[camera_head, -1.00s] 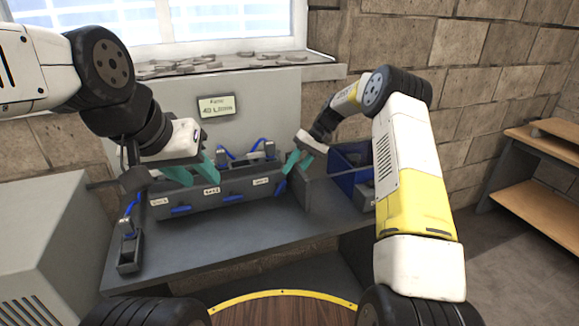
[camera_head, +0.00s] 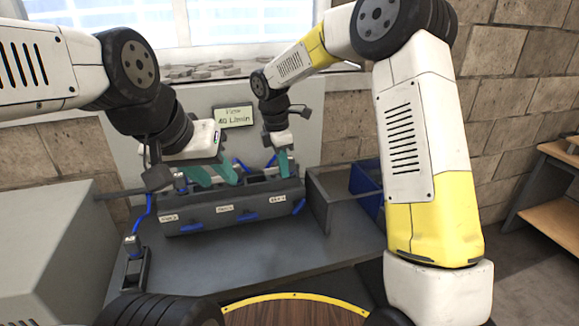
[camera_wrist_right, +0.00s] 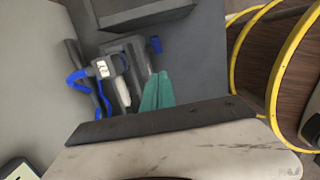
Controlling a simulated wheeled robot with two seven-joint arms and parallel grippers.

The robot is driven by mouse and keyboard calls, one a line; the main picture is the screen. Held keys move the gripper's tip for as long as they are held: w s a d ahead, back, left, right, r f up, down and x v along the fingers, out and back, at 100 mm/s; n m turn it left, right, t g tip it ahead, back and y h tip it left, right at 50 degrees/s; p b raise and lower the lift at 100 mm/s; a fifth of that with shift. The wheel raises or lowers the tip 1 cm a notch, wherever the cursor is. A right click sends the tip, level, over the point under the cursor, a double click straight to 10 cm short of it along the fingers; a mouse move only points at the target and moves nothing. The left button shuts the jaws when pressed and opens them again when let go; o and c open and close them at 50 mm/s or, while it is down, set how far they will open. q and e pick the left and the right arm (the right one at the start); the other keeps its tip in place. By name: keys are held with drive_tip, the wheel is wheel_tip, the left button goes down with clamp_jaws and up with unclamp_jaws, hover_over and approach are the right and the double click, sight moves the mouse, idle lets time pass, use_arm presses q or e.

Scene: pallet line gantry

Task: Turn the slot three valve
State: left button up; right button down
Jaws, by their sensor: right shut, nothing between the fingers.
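A dark grey valve block (camera_head: 205,222) stands on the grey bench in the head view. It has three white labels, too small to read surely, each with a blue handle: left (camera_head: 190,228), middle (camera_head: 247,216) and right (camera_head: 298,206). The right handle looks more tilted than the others. My left gripper (camera_head: 213,174) is open above the block's left-middle part. My right gripper (camera_head: 282,164) is shut and empty above the block's right part. The right wrist view shows its teal fingers (camera_wrist_right: 156,92) beside a dark fitting with a blue hose (camera_wrist_right: 76,77).
A display panel (camera_head: 233,116) stands behind the block. A grey open bin (camera_head: 345,205) and a blue bin (camera_head: 366,181) sit to its right. A separate dark fitting (camera_head: 132,270) with a blue hose stands at the bench's left. The bench front is clear.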

approach(304, 199)
drive_tip(key=s+a+f, duration=0.2)
drive_tip(key=a+f, duration=0.2)
drive_tip(key=f, duration=0.1)
drive_tip(key=shift+w+d+f, duration=0.3)
drive_tip(key=shift+d+f, duration=0.15)
drive_tip(key=shift+d, duration=0.15)
drive_tip(key=shift+w+d+f, duration=0.3)
drive_tip(key=shift+d+f, duration=0.15)
drive_tip(key=shift+d, duration=0.15)
drive_tip(key=shift+w+d+f, duration=0.15)
drive_tip(key=shift+d+f, duration=0.1)
drive_tip(key=shift+d, duration=0.05)
drive_tip(key=shift+w+d+g+y, duration=0.15)
drive_tip(key=shift+d+g+y, duration=0.25)
drive_tip(key=shift+y, duration=0.5)
drive_tip(key=shift+d+y, duration=0.3)
drive_tip(key=shift+y, duration=0.1)
drive_tip(key=y, duration=0.1)
drive_tip(key=d+y, duration=0.1)
drive_tip(key=shift+w+d+f+g+y, duration=0.2)
drive_tip(key=shift+w+d+g+y, duration=0.1)
drive_tip(key=shift+g+y, duration=0.1)
drive_tip(key=y, duration=0.1)
drive_tip(key=d+g+y, duration=0.1)
drive_tip(key=f+y, duration=0.1)
drive_tip(key=y, duration=0.1)
drive_tip(key=shift+w+d, duration=0.15)
drive_tip(key=shift+w, duration=0.1)
drive_tip(key=shift+d+f, duration=0.2)
